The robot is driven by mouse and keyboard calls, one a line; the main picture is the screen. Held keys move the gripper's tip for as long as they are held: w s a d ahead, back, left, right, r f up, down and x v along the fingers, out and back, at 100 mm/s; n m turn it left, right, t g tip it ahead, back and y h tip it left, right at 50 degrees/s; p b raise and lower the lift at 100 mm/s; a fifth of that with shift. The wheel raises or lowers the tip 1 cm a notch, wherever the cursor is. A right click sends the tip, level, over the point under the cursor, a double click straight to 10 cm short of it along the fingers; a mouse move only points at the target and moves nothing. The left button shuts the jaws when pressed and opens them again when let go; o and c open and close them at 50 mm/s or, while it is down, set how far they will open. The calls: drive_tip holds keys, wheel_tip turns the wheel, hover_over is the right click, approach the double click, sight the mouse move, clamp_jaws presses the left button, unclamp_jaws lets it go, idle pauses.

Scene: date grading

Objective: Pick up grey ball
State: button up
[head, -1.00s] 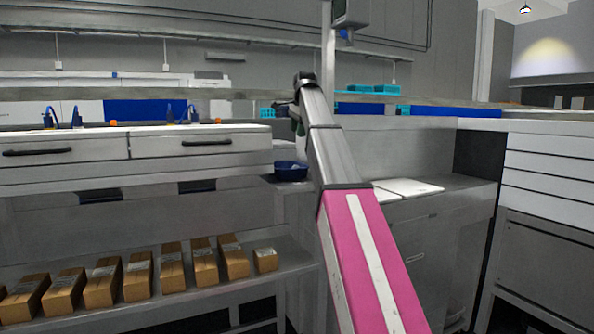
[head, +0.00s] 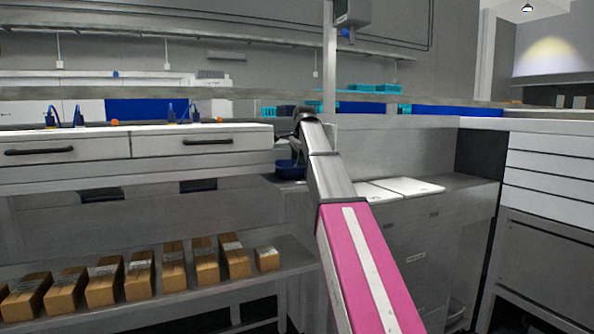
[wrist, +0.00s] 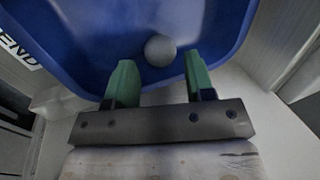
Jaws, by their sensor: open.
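The grey ball (wrist: 160,50) lies in a blue bowl (wrist: 85,55) in the wrist view, near the bowl's side closest to my gripper. My gripper (wrist: 156,75) has two green fingers, spread apart and empty. The ball is just beyond the fingertips, roughly between their lines. In the head view the blue bowl (head: 287,170) stands at the end of the drawer counter, partly behind my arm. The ball and the fingers cannot be made out clearly there.
A white counter with drawers (head: 200,143) is left of the bowl. White flat panels (head: 405,187) lie on the lower surface to the right. Several cardboard boxes (head: 140,276) stand on the shelf below. A grey post (head: 328,60) rises behind my arm.

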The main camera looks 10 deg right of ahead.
drive_tip(key=shift+x, duration=1.55)
drive_tip(key=c, duration=0.8)
drive_tip(key=shift+o, duration=0.2)
